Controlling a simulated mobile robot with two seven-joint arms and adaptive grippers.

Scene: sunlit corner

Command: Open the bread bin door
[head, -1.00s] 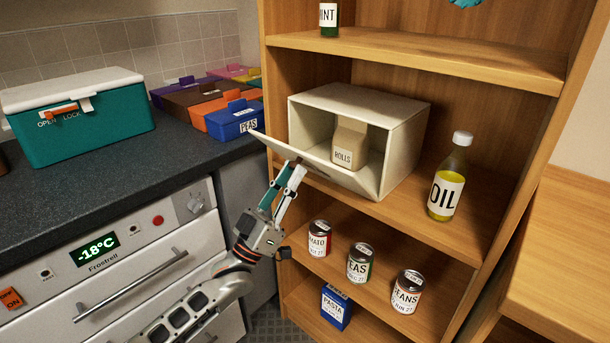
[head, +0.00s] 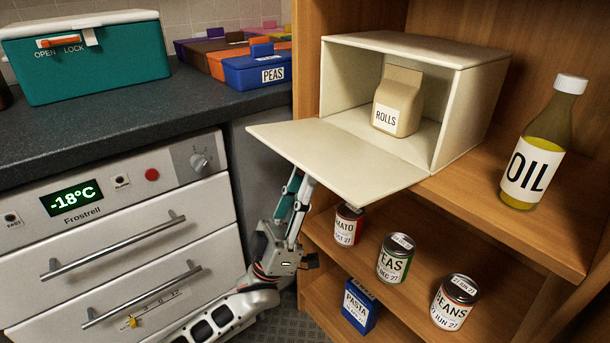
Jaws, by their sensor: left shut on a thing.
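A paper bag labelled ROLLS (head: 398,100) stands inside the bin. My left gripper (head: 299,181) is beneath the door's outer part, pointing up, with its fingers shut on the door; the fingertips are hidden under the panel. My right gripper is not in view.
An oil bottle (head: 537,150) stands right of the bin. Tins, among them the peas tin (head: 395,259), and a blue pasta box (head: 358,306) stand on the shelves below. The freezer drawers (head: 120,245) and dark counter (head: 130,130) are at left.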

